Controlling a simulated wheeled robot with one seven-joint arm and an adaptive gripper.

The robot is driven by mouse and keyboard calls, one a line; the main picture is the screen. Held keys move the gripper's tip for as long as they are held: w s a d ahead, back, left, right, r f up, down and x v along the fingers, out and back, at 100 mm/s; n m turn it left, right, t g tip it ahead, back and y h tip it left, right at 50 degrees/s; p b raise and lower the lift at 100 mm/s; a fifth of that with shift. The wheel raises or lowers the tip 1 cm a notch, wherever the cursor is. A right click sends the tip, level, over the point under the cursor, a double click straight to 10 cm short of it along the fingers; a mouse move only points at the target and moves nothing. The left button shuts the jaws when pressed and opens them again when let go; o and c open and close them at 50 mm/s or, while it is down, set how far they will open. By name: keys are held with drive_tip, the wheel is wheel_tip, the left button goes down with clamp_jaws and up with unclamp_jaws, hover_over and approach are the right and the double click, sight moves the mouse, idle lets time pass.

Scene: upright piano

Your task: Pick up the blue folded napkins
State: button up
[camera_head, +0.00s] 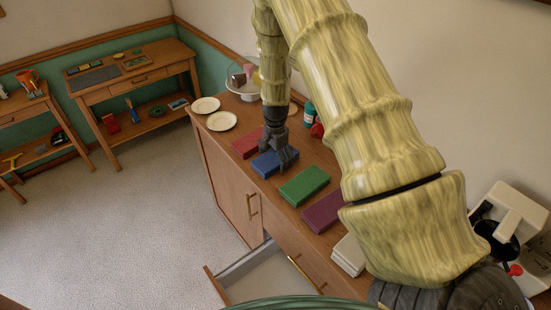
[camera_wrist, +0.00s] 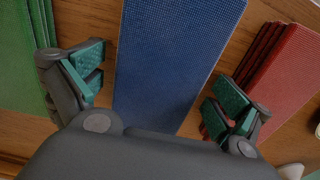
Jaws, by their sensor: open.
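The blue folded napkins (camera_head: 273,164) lie on the wooden sideboard, between red and green stacks. In the wrist view the blue napkins (camera_wrist: 170,65) fill the middle, running lengthwise between my two fingers. My gripper (camera_head: 284,158) is above the blue napkins in the head view and covers part of them. In the wrist view my gripper (camera_wrist: 165,90) is open, with one green-padded finger on each side of the blue stack. I see nothing held in it. The near end of the stack is hidden behind my gripper's body.
Red napkins (camera_head: 246,143) lie beyond the blue ones; green (camera_head: 304,185) and purple (camera_head: 323,211) ones lie nearer. White plates (camera_head: 221,121), a glass-domed stand (camera_head: 243,86) and a teal jar (camera_head: 309,113) share the sideboard top (camera_head: 270,195). A drawer (camera_head: 262,283) below is open.

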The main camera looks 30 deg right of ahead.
drive_tip(key=c, duration=1.1)
drive_tip(key=shift+r, duration=0.1)
